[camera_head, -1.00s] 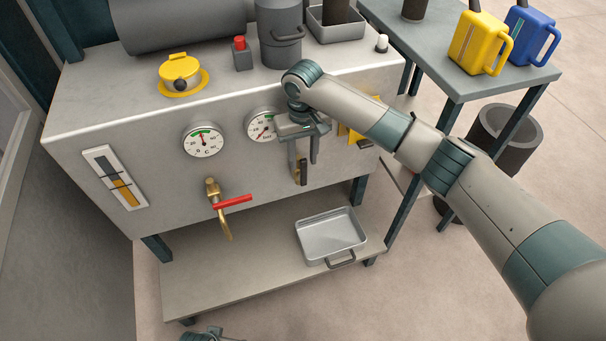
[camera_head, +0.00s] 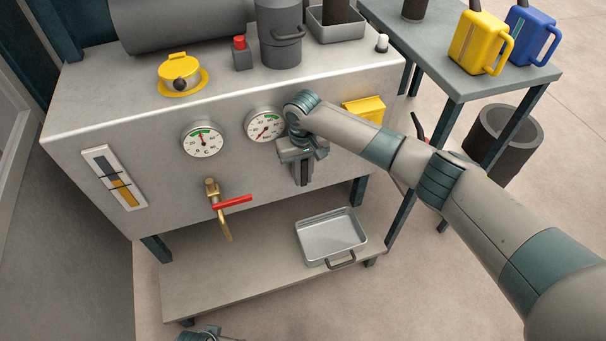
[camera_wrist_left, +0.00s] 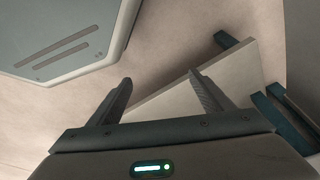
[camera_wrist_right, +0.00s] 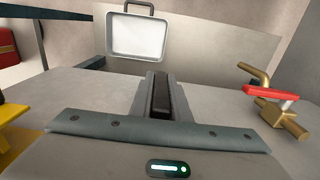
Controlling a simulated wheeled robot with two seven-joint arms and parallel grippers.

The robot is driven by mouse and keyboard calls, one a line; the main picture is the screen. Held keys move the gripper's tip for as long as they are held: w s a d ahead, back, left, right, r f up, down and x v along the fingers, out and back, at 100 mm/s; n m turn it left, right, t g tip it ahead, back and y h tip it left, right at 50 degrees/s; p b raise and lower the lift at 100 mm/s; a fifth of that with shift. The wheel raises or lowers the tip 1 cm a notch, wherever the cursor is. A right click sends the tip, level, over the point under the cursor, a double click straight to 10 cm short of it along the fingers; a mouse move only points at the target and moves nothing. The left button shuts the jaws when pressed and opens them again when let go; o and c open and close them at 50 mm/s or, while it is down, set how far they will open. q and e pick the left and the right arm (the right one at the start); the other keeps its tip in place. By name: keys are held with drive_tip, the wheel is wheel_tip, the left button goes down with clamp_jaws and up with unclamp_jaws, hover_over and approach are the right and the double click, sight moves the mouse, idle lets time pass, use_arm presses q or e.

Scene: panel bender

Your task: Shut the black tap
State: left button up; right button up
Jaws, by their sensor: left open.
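The black tap's lever (camera_wrist_right: 160,95) shows in the right wrist view as a black bar between the fingers of my right gripper (camera_wrist_right: 160,80). In the head view my right gripper (camera_head: 303,178) is at the front panel, below the right dial, pointing down. Its fingers are closed in on the lever, with a dark strip between them. The tap's body is hidden behind the gripper and wrist. My left gripper (camera_wrist_left: 160,98) is open and empty over the floor in its wrist view; only a bit of that arm shows at the head view's bottom edge.
A brass tap with a red lever (camera_head: 232,201) is left of the right gripper. Two dials (camera_head: 203,140) and a yellow box (camera_head: 364,110) are on the panel. A metal tray (camera_head: 330,236) sits on the shelf below. A side table (camera_head: 455,85) stands right.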

clamp_jaws()
drive_tip(key=y+p, duration=0.1)
drive_tip(key=g+y+p, duration=0.1)
drive_tip(key=y+p, duration=0.1)
drive_tip(key=shift+w+d, duration=0.1)
drive_tip(key=shift+d, duration=0.3)
use_arm(q)
wheel_tip(320, 180, down, 8)
drive_tip(key=s, duration=0.2)
drive_tip(key=shift+s+a, duration=0.3)
drive_tip(key=shift+a, duration=0.15)
use_arm(e)
drive_tip(key=shift+w+y, duration=0.1)
drive_tip(key=shift+y, duration=0.4)
drive_tip(key=o, duration=0.6)
unclamp_jaws()
drive_tip(key=shift+d, duration=0.1)
use_arm(q)
drive_tip(key=shift+w+r, duration=0.1)
drive_tip(key=shift+r, duration=0.05)
